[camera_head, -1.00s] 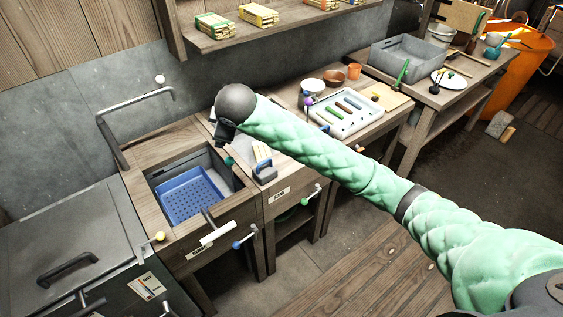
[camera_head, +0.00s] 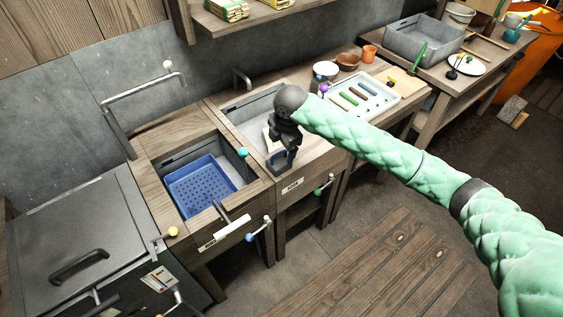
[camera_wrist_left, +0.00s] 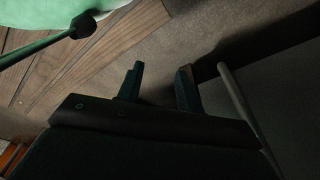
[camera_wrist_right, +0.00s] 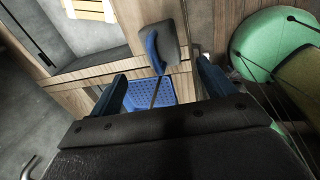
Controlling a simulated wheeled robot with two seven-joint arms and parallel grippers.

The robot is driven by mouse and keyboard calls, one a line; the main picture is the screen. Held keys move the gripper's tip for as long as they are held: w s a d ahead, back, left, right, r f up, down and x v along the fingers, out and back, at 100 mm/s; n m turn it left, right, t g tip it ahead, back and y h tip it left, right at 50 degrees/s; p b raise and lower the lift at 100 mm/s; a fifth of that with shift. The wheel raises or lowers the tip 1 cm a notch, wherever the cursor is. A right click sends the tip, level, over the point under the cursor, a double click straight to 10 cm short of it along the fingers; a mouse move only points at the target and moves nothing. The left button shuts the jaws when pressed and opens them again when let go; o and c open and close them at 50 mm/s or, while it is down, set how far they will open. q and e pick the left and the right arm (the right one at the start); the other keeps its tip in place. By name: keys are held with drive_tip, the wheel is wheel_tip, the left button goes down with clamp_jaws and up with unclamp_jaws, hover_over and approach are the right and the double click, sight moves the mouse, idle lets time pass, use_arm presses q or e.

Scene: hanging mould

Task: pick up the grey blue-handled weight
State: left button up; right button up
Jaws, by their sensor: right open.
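The grey weight with a blue handle (camera_head: 277,162) stands on the wooden counter in front of the right-hand basin, partly hidden by my right gripper (camera_head: 284,158). In the right wrist view the weight (camera_wrist_right: 172,38) shows just beyond the gap between my fingertips, its blue handle facing left. My right gripper (camera_wrist_right: 163,82) is open, empty and close to the weight; I cannot tell whether they touch. My left gripper (camera_wrist_left: 160,78) shows only in its own wrist view, open and empty above the floor.
A blue perforated basket (camera_head: 203,188) sits in the left basin. A small basin (camera_head: 252,108) lies behind the weight. A white tray (camera_head: 387,88) with coloured sticks is at the right. Levers with coloured knobs (camera_head: 173,231) stick out along the counter front.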

sight(278, 161)
drive_tip(key=shift+f+n, duration=0.1)
drive_tip(key=shift+n, duration=0.2)
drive_tip(key=shift+w+a+f+p, duration=0.1)
drive_tip(key=shift+f+p, duration=0.2)
drive_tip(key=shift+f, duration=0.3)
drive_tip(key=shift+w+a+f+p, duration=0.1)
drive_tip(key=shift+f+p, duration=0.2)
drive_tip(key=shift+f, duration=0.3)
drive_tip(key=f+p, duration=0.1)
drive_tip(key=f, duration=0.1)
drive_tip(key=f+p, duration=0.2)
drive_tip(key=shift+w+a+f, duration=0.15)
drive_tip(key=shift+w+a, duration=0.05)
drive_tip(key=shift+w+f, duration=0.1)
drive_tip(key=shift+f, duration=0.35)
drive_tip(key=c, duration=1.2)
drive_tip(key=shift+c, duration=1.1)
use_arm(q)
drive_tip(key=s+a+f, duration=0.2)
drive_tip(key=s+f, duration=0.2)
drive_tip(key=s, duration=0.3)
drive_tip(key=shift+a, duration=0.35)
drive_tip(key=shift+f, duration=0.15)
use_arm(e)
drive_tip(key=shift+r, duration=0.1)
